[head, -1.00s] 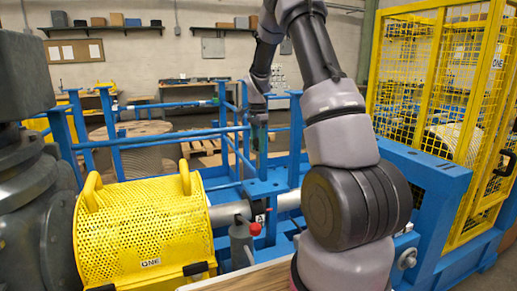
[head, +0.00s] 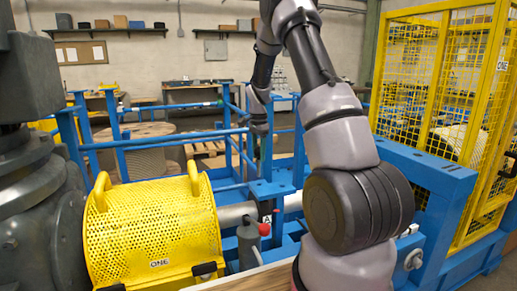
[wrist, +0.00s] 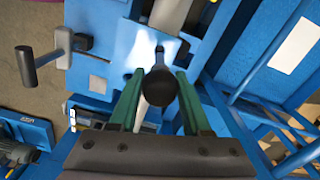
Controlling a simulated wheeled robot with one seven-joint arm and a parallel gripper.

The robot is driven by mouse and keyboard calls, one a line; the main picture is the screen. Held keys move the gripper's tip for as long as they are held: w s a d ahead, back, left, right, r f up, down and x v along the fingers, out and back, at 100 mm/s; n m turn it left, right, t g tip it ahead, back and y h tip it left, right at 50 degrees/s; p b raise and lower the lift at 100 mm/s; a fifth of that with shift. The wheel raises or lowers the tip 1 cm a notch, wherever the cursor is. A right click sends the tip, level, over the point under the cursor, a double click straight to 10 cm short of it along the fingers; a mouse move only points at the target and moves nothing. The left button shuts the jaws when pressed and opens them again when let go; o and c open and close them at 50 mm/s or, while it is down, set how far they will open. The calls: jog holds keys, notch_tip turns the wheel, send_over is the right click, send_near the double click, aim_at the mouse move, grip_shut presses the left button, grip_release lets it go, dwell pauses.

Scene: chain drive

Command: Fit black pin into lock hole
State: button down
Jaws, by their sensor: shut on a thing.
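The black pin (wrist: 161,87) shows in the wrist view as a round dark knob between the two green fingers of my gripper (wrist: 160,76). My gripper is shut on it. The pin points away from the camera, over a blue plate (wrist: 115,50), with a narrow dark part showing just beyond the knob. The knob hides the pin's lower end, and I cannot make out the lock hole or tell whether the pin touches it. In the head view my gripper hangs above the blue frame (head: 272,189), small and dark; I cannot make out the pin there.
A yellow perforated guard (head: 155,232) stands left of a grey shaft (head: 232,213). A grey handle (wrist: 40,65) is at left in the wrist view. Blue rails (wrist: 260,110) run along the right.

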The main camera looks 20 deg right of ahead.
jog(key=shift+f, duration=1.2)
jog(key=shift+f, duration=4.05)
jog(key=shift+c, duration=1.4)
grip_release()
notch_tip(320, 180, up, 11)
jog(key=shift+f, duration=0.1)
